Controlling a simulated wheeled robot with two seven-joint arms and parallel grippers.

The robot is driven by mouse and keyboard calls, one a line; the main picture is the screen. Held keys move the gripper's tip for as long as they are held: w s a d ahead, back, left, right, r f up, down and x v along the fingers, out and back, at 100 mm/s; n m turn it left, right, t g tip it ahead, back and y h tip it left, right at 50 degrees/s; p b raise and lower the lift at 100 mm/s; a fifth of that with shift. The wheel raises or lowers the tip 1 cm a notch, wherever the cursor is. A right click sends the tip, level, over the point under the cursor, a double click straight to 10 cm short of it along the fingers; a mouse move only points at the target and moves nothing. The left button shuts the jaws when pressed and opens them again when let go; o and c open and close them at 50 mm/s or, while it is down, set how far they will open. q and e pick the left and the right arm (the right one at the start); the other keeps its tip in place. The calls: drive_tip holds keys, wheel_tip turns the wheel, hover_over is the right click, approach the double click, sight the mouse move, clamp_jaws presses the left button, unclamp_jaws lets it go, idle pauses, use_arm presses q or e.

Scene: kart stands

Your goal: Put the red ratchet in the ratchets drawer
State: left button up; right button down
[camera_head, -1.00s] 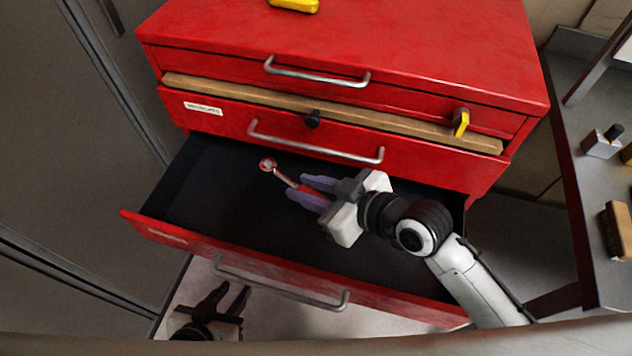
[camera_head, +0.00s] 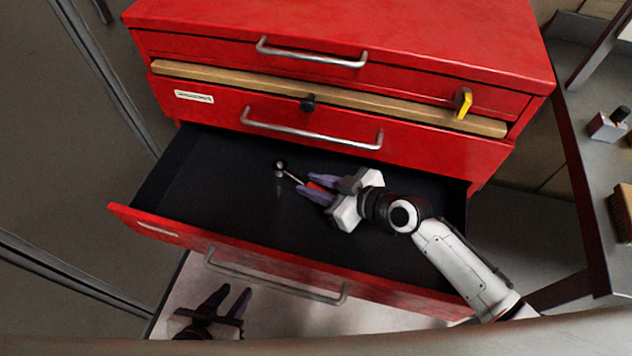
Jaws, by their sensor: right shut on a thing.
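The red ratchet (camera_head: 291,177) has a round metal head and a red handle. My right gripper (camera_head: 318,188) is shut on its handle, with the head sticking out to the left. The ratchet and the gripper are over or inside the open bottom drawer (camera_head: 215,190), which has a dark, empty-looking floor. I cannot tell whether the ratchet touches that floor. The drawer's front carries a pale label too small to read. My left gripper (camera_head: 228,300) is below the drawer front, its dark fingers apart and empty.
The red cabinet's (camera_head: 330,30) upper drawers are shut, with metal handles (camera_head: 312,52). A wooden strip (camera_head: 330,97) runs between them, with a yellow-tagged key or latch (camera_head: 463,103) at its right. A grey bench (camera_head: 600,170) with small items stands at the right.

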drive_tip(key=shift+w+d+f, duration=0.25)
drive_tip(key=shift+w+f, duration=0.25)
drive_tip(key=shift+w, duration=0.35)
drive_tip(key=shift+f, duration=0.15)
drive_tip(key=shift+f+b, duration=0.2)
drive_tip(key=shift+b, duration=0.2)
drive_tip(key=c, duration=1.5)
unclamp_jaws()
drive_tip(key=shift+r, duration=0.1)
drive_tip(key=shift+r+p, duration=0.25)
drive_tip(key=shift+p, duration=0.15)
drive_tip(key=v, duration=1.2)
drive_tip(key=shift+f+p, duration=0.15)
drive_tip(key=shift+p, duration=0.15)
